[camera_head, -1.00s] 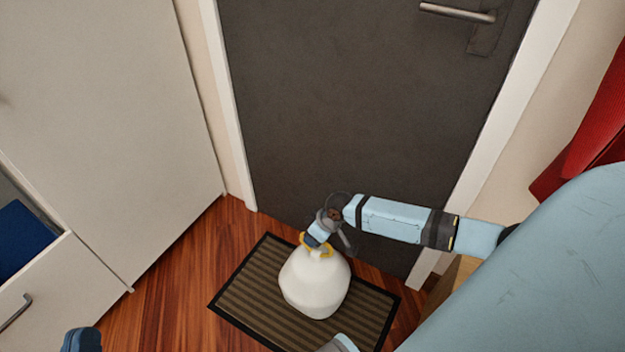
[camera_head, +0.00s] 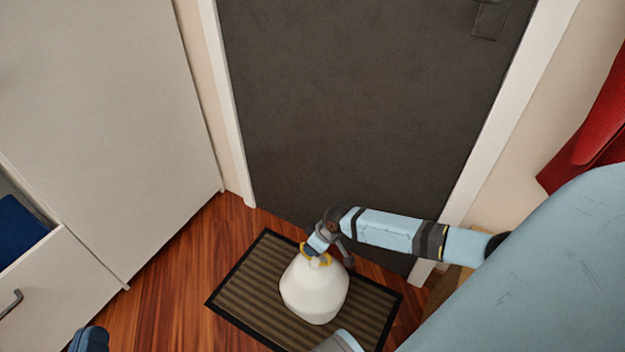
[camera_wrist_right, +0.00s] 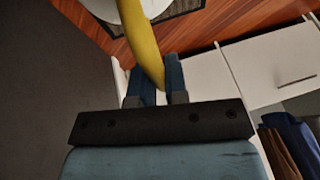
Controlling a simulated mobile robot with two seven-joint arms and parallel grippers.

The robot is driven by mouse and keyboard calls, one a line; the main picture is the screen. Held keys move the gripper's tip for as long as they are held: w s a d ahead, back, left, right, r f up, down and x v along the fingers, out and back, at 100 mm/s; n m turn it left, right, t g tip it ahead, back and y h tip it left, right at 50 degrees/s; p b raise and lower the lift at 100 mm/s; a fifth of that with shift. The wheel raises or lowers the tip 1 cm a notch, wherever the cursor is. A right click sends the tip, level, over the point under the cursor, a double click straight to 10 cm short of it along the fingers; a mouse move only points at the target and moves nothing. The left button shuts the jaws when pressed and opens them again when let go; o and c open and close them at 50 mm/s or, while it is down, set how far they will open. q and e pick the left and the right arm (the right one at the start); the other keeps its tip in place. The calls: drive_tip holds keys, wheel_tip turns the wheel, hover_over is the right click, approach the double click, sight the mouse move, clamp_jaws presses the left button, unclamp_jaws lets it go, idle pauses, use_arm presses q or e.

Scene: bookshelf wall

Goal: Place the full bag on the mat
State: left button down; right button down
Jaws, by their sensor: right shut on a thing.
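The full bag (camera_head: 314,290) is white with a yellow handle (camera_head: 315,260). In the head view it is upright over the middle of the ribbed brown mat (camera_head: 248,272); I cannot tell whether it touches the mat. My right gripper (camera_head: 316,248) is just above the bag, shut on its yellow handle. The right wrist view shows the yellow handle (camera_wrist_right: 145,45) running between the blue fingers (camera_wrist_right: 156,85), with part of the white bag (camera_wrist_right: 142,8) at the top.
A dark door (camera_head: 360,100) in a white frame stands behind the mat. A white cabinet (camera_head: 110,110) is on the left, with an open drawer (camera_head: 60,270) holding something blue. Red cloth (camera_head: 590,140) hangs at the right. Bare wood floor (camera_head: 165,285) lies left of the mat.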

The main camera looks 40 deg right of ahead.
drive_tip(key=shift+w, duration=0.1)
drive_tip(key=c, duration=1.1)
unclamp_jaws()
drive_tip(key=shift+c, duration=0.2)
